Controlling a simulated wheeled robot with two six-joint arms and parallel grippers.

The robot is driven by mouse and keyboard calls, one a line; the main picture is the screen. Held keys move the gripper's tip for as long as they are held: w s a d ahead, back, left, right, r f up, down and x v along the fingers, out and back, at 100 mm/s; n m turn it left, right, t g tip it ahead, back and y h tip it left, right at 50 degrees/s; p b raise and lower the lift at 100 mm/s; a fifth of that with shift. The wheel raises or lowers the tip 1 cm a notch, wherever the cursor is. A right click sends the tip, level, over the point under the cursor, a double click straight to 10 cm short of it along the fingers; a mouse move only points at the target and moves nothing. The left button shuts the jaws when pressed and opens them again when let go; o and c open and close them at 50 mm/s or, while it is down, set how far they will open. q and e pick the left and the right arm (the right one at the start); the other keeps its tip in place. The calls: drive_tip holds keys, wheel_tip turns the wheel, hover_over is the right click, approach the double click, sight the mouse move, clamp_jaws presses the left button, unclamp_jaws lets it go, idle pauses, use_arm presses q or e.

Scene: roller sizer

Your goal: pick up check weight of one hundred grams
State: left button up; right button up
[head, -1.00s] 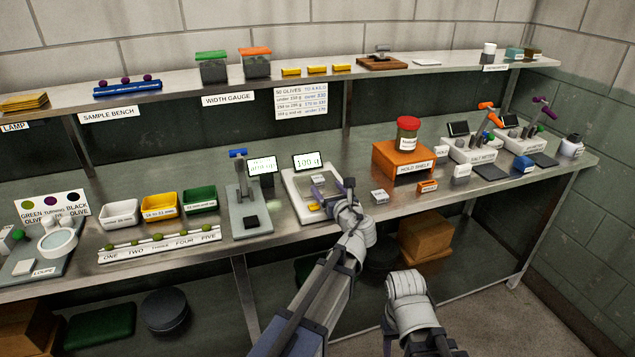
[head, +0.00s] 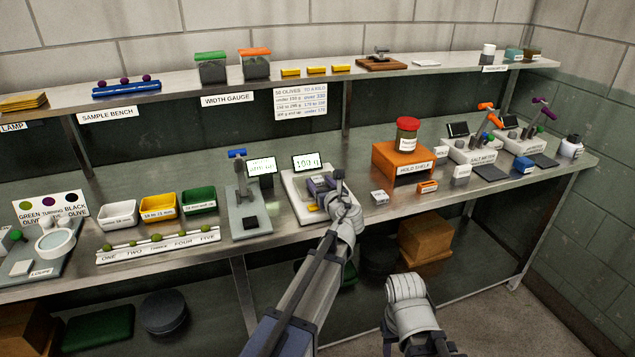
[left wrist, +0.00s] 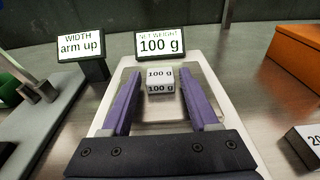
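The check weight (left wrist: 160,81) is a small pale block marked 100 g. In the left wrist view it sits on the pan of the white scale (left wrist: 212,90). My left gripper (left wrist: 156,88) is open, with its two purple fingers on either side of the weight and a gap visible at both sides. In the head view my left gripper (head: 322,186) is low over the scale (head: 293,190) and the weight cannot be made out there. The scale's display (left wrist: 163,44) reads 100 g. My right arm is at the bottom of the head view, and its fingers do not show.
The width gauge stand (head: 249,222) is left of the scale, with its display (left wrist: 80,47) reading "arm up". A small labelled block (head: 379,197) and the orange hold shelf (head: 402,165) are to the right. Bare bench lies between block and scale.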

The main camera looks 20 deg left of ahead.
use_arm(q)
clamp_jaws()
idle(0.5)
wheel_tip(320, 180, up, 12)
drive_tip(key=p, duration=1.2)
drive_tip(key=shift+r, duration=0.2)
